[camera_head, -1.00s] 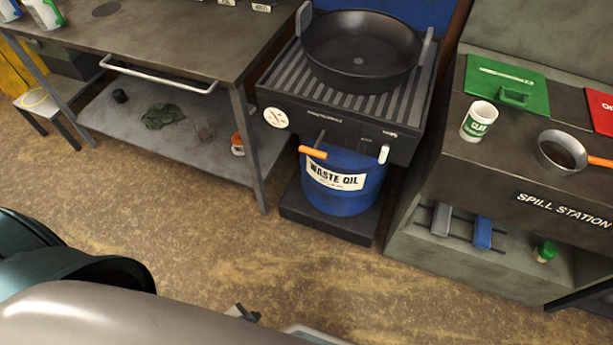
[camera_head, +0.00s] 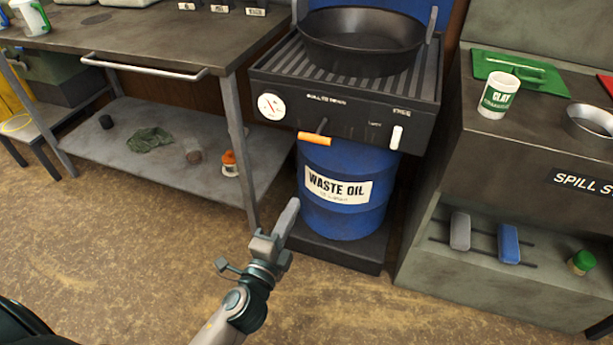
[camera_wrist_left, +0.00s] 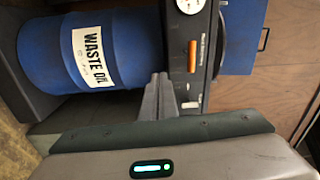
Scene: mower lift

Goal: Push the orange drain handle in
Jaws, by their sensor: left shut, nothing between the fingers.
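The orange drain handle (camera_head: 315,138) sticks out from the front of the dark drain station (camera_head: 350,112), on a short dark stem, above the blue waste oil drum (camera_head: 345,215). It also shows in the left wrist view (camera_wrist_left: 192,56), beyond my fingers and apart from them. My left gripper (camera_head: 290,208) is shut and empty, in front of the drum and below the handle. Its fingers (camera_wrist_left: 156,92) are together in the left wrist view. My right gripper is not in view.
A white lever (camera_head: 397,137) is at the right of the station's front, and a round gauge (camera_head: 271,106) at its left. A black pan (camera_head: 362,42) sits on top. A workbench (camera_head: 140,65) stands left, the spill station (camera_head: 520,145) right. The floor in front is clear.

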